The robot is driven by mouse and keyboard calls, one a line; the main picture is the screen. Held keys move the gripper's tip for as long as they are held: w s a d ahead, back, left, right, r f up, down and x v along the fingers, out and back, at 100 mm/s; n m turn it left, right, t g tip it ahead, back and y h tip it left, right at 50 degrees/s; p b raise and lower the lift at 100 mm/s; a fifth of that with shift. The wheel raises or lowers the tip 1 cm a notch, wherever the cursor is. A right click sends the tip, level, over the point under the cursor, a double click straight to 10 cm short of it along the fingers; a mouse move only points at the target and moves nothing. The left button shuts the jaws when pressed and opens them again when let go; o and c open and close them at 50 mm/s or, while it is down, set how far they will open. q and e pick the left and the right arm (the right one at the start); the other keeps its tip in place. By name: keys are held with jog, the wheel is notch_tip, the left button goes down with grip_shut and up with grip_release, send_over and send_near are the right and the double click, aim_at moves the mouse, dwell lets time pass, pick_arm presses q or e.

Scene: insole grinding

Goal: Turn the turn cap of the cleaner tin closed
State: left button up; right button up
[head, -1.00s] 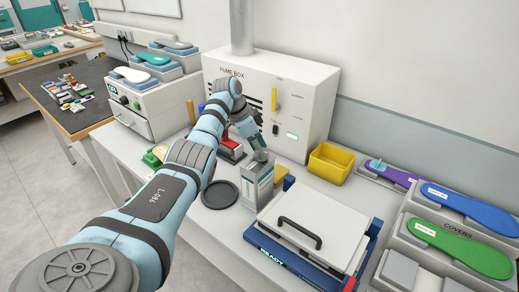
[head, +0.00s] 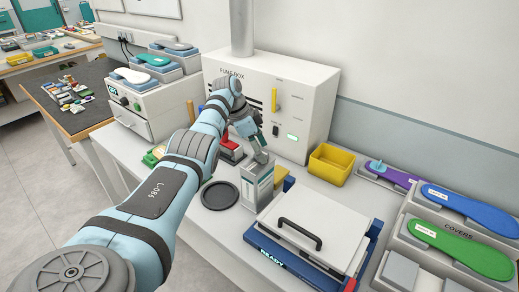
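The cleaner tin (head: 258,186), a grey-white box with a label, stands upright on the white bench in front of the fume box. My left gripper (head: 261,158) is directly above the tin's top, reaching down from the arm that comes in from the left. Its fingertips are small here and meet the tin's top where the turn cap would be. The cap is hidden by the gripper, and I cannot tell whether the fingers are closed on it. My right gripper is not in view.
The white fume box (head: 305,110) stands behind the tin. A round black lid or dish (head: 220,195) lies left of it. A yellow bin (head: 330,164) stands to the right. A blue-framed press with a white lid (head: 325,219) is close at the front right.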

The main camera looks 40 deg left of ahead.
pick_arm(q)
jog(key=v, duration=1.2)
jog(key=shift+a, duration=0.1)
